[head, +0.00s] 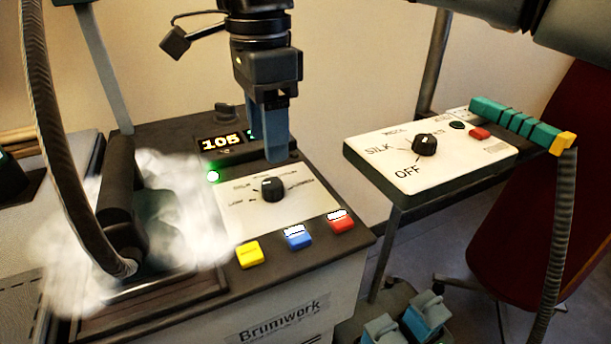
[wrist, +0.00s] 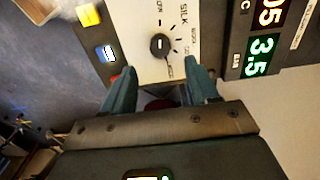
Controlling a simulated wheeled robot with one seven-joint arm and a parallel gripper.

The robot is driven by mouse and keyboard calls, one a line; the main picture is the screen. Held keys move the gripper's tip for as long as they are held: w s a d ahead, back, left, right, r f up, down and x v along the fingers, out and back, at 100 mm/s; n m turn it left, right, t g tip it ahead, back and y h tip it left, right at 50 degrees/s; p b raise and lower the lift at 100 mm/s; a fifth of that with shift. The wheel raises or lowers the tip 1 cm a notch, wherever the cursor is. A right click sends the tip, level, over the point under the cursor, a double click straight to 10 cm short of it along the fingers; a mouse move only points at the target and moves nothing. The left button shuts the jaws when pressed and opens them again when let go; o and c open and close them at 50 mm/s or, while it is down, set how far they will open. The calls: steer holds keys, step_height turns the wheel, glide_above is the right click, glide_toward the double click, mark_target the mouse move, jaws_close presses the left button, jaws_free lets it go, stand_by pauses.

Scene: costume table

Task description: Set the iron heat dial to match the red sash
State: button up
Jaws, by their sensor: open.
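Two black dials show in the head view. One dial (head: 272,187) is on the white panel of the Brumwork station and also shows in the wrist view (wrist: 160,46), with SILK among its labels. The other dial (head: 425,145) is on a separate panel at the right, with SILK and OFF marked. Which one is the iron heat dial I cannot tell. My gripper (head: 277,156) is open and empty, pointing down above and behind the station's dial; its two fingers (wrist: 160,78) are apart, clear of that dial. I cannot make out a red sash.
Steam surrounds a dark handled iron (head: 121,205) and hose at the left. Yellow (head: 250,255), blue (head: 294,238) and red (head: 341,222) buttons line the station's front. A display (head: 221,143) reads 105. A teal handle (head: 515,122) and dark red chair (head: 545,190) are right.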

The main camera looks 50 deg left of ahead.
mark_target(272, 182)
steer(key=shift+f+b, duration=0.35)
steer(key=shift+f, duration=3.55)
steer(key=c, duration=1)
steer(key=shift+c, duration=0.2)
